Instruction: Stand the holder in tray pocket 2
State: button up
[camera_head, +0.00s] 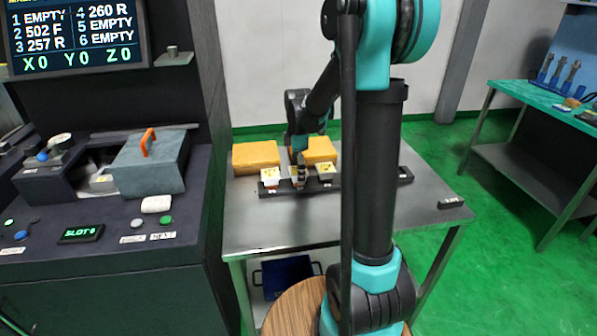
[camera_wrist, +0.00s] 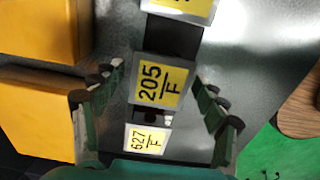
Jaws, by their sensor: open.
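A dark tray (camera_head: 372,180) lies along the steel table, with several white-topped holders in a row on it. The middle holder, labelled 205/F (camera_wrist: 158,86), is between my gripper's fingers (camera_wrist: 158,78), with gaps on both sides. In the head view my gripper (camera_head: 300,166) is low over this middle holder and partly covers it. The gripper is open. The holder labelled 627/F (camera_wrist: 146,141) is on one side and another yellow-labelled holder (camera_wrist: 184,6) on the other. Pocket numbers are too small to read, so I cannot tell which is pocket 2.
Yellow blocks (camera_head: 256,157) (camera_head: 321,150) stand behind the tray. The machine (camera_head: 148,165) with its screen (camera_head: 75,38) is at left. The screen lists 502 F in 2 and 257 R in 3. A blue bin (camera_head: 288,275) sits below.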

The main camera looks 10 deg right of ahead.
notch_tip(320, 180, up, 12)
dwell(0.6)
jog(key=shift+r, duration=0.1)
dwell(1.1)
